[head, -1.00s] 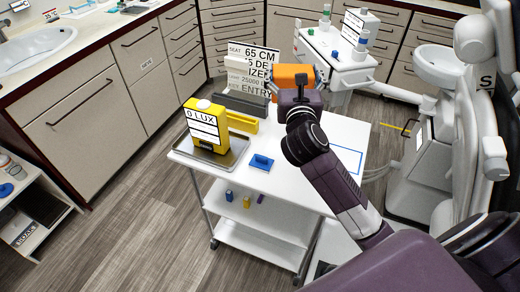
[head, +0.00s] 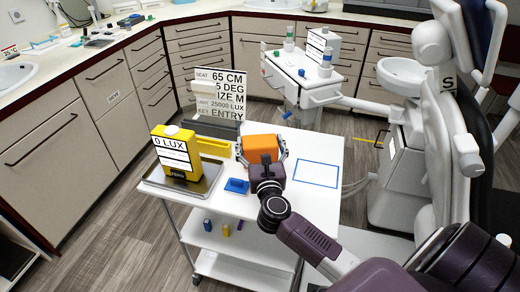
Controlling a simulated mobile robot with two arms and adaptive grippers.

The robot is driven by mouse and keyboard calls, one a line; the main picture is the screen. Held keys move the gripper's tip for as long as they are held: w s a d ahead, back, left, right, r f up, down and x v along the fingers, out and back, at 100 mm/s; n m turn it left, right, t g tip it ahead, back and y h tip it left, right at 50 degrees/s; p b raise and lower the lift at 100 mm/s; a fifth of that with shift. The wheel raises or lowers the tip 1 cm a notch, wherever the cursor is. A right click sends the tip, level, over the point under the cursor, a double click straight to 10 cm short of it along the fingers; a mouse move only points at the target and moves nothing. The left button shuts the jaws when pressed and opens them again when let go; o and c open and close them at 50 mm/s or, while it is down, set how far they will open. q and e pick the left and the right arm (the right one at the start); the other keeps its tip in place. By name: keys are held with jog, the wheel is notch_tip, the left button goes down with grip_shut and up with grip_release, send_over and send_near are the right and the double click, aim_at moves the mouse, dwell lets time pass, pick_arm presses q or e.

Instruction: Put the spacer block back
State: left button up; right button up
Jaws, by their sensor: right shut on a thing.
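An orange block (head: 262,147), which looks like the spacer block, is gripped between the fingers of my right gripper (head: 264,152). The gripper is shut on its two sides. The block is over the white trolley top (head: 310,145), left of a blue outlined rectangle (head: 316,173) that is empty. I cannot tell whether the block touches the trolley top. My arm and wrist hide part of the surface in front of it. My left gripper is not in view.
A yellow box reading 0 LUX (head: 176,152) stands on a metal tray (head: 205,188) at the left. A blue piece (head: 237,186), a yellow bar (head: 213,147) and a lettered sign (head: 222,92) are close to the block. A dental chair (head: 425,150) is at the right.

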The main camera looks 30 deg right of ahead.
notch_tip(320, 180, down, 2)
jog(key=shift+f, duration=0.15)
jog(key=o, duration=1.3)
jog(key=shift+c, duration=0.2)
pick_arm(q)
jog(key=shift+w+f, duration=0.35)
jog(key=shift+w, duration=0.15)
pick_arm(e)
jog(key=shift+r, duration=0.25)
jog(key=b+v, duration=0.1)
jog(key=v, duration=1)
jog(key=shift+s+a+f+b, duration=0.15)
jog(key=shift+f+b, duration=0.05)
jog(key=shift+b, duration=0.15)
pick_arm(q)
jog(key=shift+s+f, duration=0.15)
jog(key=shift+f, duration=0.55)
pick_arm(e)
jog(key=shift+s+a+r, duration=0.1)
jog(key=shift+s+a, duration=0.05)
jog(key=shift+s, duration=0.1)
